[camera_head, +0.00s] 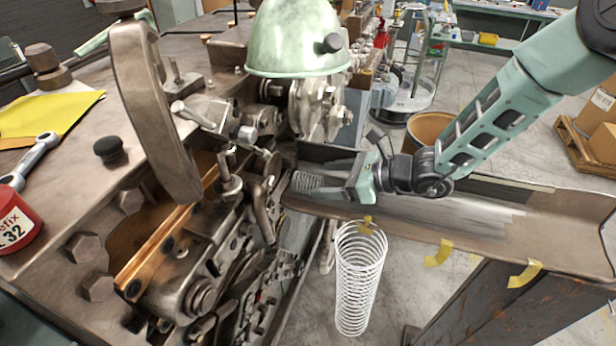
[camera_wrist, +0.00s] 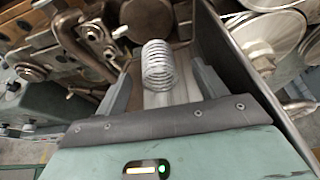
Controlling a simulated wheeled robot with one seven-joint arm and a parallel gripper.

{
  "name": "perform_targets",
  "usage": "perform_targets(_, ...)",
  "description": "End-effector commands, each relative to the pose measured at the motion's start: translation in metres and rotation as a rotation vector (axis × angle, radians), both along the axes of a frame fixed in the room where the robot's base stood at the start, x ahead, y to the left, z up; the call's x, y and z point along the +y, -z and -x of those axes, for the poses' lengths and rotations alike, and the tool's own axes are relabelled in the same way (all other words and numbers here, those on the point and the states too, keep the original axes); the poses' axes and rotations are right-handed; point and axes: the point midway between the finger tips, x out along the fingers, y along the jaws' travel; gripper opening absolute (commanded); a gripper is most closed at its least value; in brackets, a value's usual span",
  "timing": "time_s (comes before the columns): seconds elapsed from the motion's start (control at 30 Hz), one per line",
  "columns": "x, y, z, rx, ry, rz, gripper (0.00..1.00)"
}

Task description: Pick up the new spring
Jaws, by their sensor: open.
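A small silver coil spring (camera_head: 306,181) lies at the left end of a metal trough, beside the machine. It also shows in the wrist view (camera_wrist: 157,64), where it lies between and slightly beyond the two fingers. My gripper (camera_head: 326,180) reaches into the trough from the right, with its fingers pointing left toward the machine. In the wrist view its fingers (camera_wrist: 164,82) are apart, one on each side of the spring, with visible gaps. The near end of the spring is close to the fingertips. I cannot tell how the spring rests on the trough floor.
The trough (camera_head: 560,232) runs right from the coiling machine (camera_head: 160,110) and has raised walls close to my gripper. The trough's right part is empty.

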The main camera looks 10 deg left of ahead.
Motion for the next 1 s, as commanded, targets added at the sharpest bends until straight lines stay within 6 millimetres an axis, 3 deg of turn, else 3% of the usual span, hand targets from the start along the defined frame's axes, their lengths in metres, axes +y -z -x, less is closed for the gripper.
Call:
perform_targets(0.5,0.046,0.019,-0.002,0.000,-0.002,-0.001,0.71)
perform_targets(0.8,0.050,0.023,-0.003,-0.001,0.000,-0.001,0.71)
perform_targets(0.97,0.050,0.023,-0.003,-0.001,0.000,-0.001,0.26)
perform_targets(1.0,0.050,0.023,-0.003,-0.001,0.000,-0.001,0.22)
